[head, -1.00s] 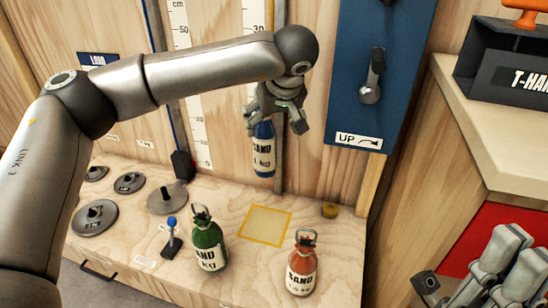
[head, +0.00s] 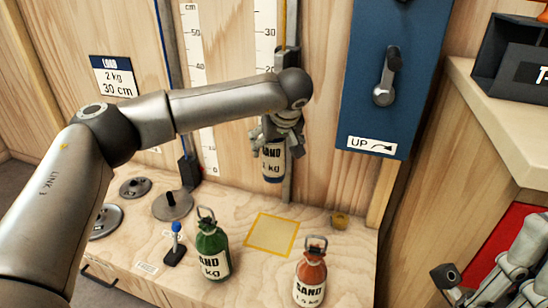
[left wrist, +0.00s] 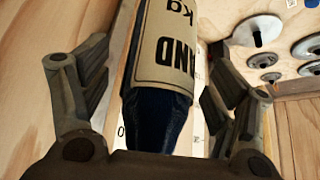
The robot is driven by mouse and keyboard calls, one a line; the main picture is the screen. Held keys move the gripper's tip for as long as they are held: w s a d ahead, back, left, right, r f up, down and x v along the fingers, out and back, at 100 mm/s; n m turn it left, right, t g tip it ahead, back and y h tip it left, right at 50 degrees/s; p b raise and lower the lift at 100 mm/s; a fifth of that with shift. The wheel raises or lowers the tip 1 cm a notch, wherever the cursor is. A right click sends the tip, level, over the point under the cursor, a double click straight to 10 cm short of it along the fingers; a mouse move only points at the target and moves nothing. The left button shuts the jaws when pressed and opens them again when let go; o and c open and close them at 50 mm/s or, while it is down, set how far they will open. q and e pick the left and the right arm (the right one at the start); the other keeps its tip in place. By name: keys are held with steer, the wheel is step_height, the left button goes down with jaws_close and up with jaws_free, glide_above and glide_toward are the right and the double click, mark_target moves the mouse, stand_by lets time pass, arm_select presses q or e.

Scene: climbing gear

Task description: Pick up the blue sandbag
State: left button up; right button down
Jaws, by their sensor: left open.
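The blue sandbag (head: 273,164) has a pale label reading SAND and stands clear of the bench top, upright in front of the vertical rail. My left gripper (head: 283,132) is at the bag's upper end and hides its top. In the left wrist view the bag (left wrist: 165,60) lies between the spread fingers of my left gripper (left wrist: 155,85), with its dark blue neck towards the palm. Gaps show on both sides of it. My right gripper (head: 505,265) is partly in view at the lower right, away from the bag; its jaw opening is unclear.
A green sandbag (head: 212,250) and an orange one (head: 310,277) stand on the bench, with a yellow-framed square (head: 272,234) between and behind them. Metal discs (head: 172,206) and a small blue-topped lever (head: 175,240) are at left. A blue crank panel (head: 395,80) is at right.

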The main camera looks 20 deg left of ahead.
arm_select(q)
jaws_close()
steer(key=shift+r, duration=0.15)
stand_by(0.4)
